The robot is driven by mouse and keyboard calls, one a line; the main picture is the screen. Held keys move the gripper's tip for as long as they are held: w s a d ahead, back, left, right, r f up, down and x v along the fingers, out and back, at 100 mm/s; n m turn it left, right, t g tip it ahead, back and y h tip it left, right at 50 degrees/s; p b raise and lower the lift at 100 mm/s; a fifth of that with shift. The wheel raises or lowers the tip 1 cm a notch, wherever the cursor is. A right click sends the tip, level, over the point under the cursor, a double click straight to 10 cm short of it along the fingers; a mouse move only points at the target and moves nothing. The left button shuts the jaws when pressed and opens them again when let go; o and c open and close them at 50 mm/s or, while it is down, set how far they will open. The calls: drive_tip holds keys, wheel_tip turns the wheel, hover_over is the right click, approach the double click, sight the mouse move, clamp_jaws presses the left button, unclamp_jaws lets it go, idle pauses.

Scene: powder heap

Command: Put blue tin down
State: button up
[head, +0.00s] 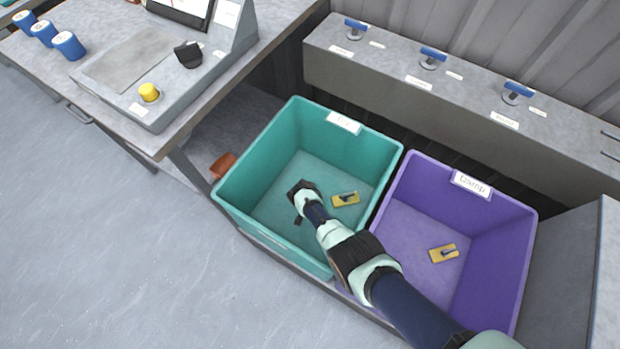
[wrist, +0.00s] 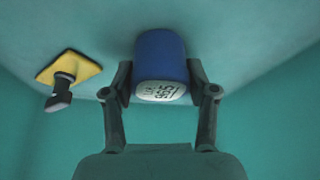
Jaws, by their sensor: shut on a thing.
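My gripper (wrist: 160,90) is shut on a blue tin (wrist: 160,60) with a white printed label, its fingers on either side of it. In the head view my gripper (head: 299,208) is inside the teal bin (head: 255,150), low over its floor, and the arm hides the tin. I cannot tell whether the tin touches the bin floor. A yellow pad with a dark handle (head: 346,199) lies on the teal bin's floor to the right of my gripper; it also shows at the left of the wrist view (wrist: 66,76).
A purple bin (head: 487,225) stands right of the teal bin, with another yellow pad (head: 444,253) inside. Several blue tins (head: 68,45) stand on the bench at the upper left. A ledge with blue-handled valves (head: 433,58) runs behind.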

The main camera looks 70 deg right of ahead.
drive_tip(key=shift+f, duration=0.15)
drive_tip(key=o, duration=1.4)
drive_tip(key=p+v, duration=1)
drive_tip(key=v, duration=0.2)
drive_tip(key=shift+r+p, duration=0.25)
drive_tip(key=shift+p, duration=0.1)
